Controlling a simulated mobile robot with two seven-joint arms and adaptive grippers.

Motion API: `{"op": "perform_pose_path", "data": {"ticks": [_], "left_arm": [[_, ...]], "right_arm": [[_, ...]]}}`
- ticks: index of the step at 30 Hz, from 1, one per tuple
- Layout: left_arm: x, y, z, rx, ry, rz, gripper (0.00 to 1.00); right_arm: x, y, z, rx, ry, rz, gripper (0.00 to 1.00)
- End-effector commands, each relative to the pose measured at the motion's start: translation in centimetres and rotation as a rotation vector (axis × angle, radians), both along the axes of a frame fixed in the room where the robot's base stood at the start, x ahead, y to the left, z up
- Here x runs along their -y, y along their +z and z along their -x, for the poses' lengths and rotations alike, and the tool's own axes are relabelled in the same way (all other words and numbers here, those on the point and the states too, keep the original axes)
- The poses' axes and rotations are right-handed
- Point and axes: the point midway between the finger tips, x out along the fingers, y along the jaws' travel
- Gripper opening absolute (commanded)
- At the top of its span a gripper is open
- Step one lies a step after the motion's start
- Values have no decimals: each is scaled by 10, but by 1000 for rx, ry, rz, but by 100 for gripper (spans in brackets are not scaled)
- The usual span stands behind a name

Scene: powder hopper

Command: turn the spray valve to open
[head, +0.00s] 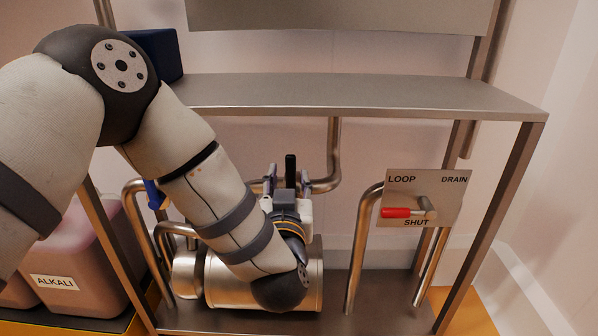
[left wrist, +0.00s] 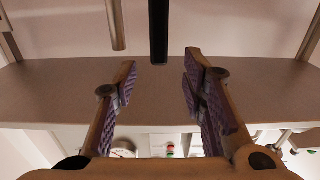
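My left gripper (head: 289,176) points away from me under the steel shelf, with its two fingers apart. In the left wrist view its purple-padded fingers (left wrist: 160,80) are spread with nothing between the pads. A black upright bar (head: 291,165) shows between the fingers in the head view. In the left wrist view the black bar (left wrist: 158,32) ends near fingertip level; I cannot tell whether it is touched. No label names the spray valve, and I cannot tell whether this bar is its handle. My right gripper is not in view.
A plate (head: 440,185) marked LOOP, DRAIN and SHUT carries a red-handled lever (head: 397,212) pointing left. Bent pipes (head: 362,245) and a metal cylinder (head: 225,283) stand close. A pink container labelled ALKALI (head: 70,255) is at left.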

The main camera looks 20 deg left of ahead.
Motion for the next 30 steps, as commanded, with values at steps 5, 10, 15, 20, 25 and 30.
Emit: {"op": "perform_pose_path", "data": {"ticks": [5, 10, 15, 20, 25, 30], "left_arm": [[-13, -3, -42, -2, 1, 1, 38], [-19, -3, -65, -3, -1, 0, 38], [-20, -2, -71, -4, -3, 0, 38], [-20, -2, -70, -4, -3, 0, 36], [-20, -2, -70, -5, -3, 0, 0], [-20, -2, -70, -5, -3, 0, 0]], "right_arm": [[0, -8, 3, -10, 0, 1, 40], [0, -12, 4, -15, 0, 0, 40], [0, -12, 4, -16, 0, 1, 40], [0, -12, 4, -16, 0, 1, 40], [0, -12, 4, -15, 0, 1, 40], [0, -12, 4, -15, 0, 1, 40]]}}
